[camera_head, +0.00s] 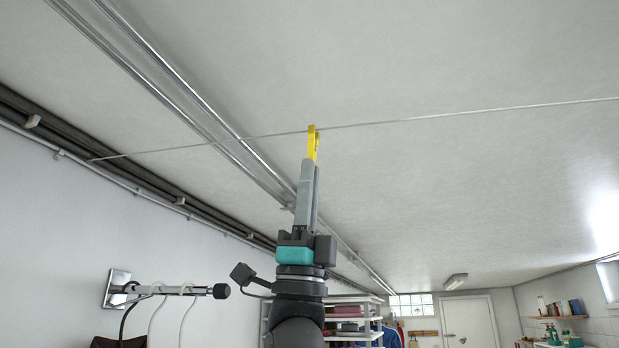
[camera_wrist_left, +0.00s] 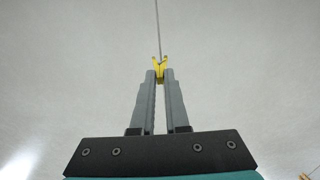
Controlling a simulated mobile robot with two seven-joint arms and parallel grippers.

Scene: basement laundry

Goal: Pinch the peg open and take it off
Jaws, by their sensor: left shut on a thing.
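The yellow peg (camera_head: 312,142) sits on the thin clothesline (camera_head: 450,115) below the ceiling in the head view. My left gripper (camera_head: 314,163) reaches up to it from below, with its fingers shut on the peg's lower part. In the left wrist view, the peg (camera_wrist_left: 160,70) shows between the two grey fingertips (camera_wrist_left: 160,78), and its upper end meets the line (camera_wrist_left: 157,25). Whether the peg's jaws are parted from the line is too small to tell. My right gripper is not in view.
Metal rails (camera_head: 180,80) run along the ceiling behind the line, and dark pipes (camera_head: 100,155) follow the left wall. A wall bracket with hanging cables (camera_head: 165,290) is at lower left. Shelves (camera_head: 352,318) stand low behind my arm. The space around the peg is clear.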

